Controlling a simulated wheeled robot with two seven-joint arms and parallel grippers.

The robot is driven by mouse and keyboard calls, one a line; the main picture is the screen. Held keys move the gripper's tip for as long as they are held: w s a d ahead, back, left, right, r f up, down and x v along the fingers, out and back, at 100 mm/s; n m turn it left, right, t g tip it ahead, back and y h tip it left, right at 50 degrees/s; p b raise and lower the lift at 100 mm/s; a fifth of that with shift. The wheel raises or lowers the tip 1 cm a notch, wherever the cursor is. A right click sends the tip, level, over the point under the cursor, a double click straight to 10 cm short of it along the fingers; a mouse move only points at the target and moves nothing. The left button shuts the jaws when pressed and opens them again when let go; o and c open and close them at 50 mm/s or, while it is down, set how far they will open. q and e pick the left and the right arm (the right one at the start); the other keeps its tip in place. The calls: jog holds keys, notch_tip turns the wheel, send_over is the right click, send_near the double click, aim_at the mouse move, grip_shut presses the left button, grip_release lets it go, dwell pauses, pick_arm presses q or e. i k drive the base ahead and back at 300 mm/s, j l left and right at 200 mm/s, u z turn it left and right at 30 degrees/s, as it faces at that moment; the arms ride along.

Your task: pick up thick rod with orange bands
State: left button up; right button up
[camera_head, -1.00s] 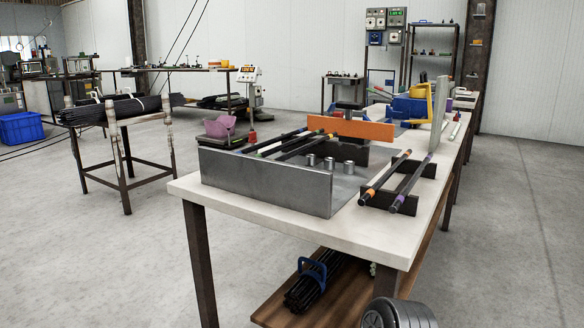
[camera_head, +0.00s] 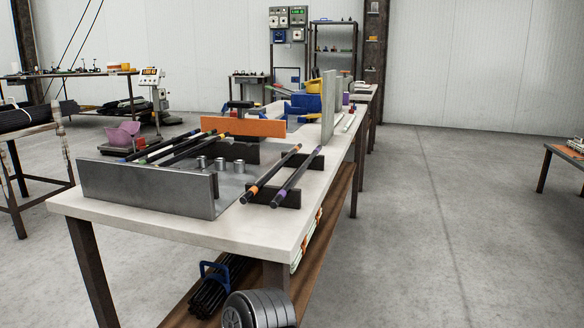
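The rod with orange bands (camera_head: 271,172) is black, with orange near both ends. It lies slanting across two dark notched supports on the right part of the pale worktable (camera_head: 150,224). A similar black rod with purple bands (camera_head: 298,177) lies beside it on the right, apart from it and roughly parallel.
A grey metal plate (camera_head: 145,188) stands at the table's front left. Behind it are several black rods (camera_head: 188,149), short metal cylinders (camera_head: 220,164) and an orange plate (camera_head: 243,127). A tall grey panel (camera_head: 328,106) stands behind the rods. The floor right of the table is open.

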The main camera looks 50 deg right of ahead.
aim_at(243, 200)
jog(key=k+l, duration=0.2)
jog(key=l, duration=0.15)
jog(key=k+l, duration=0.35)
jog(key=l, duration=0.3)
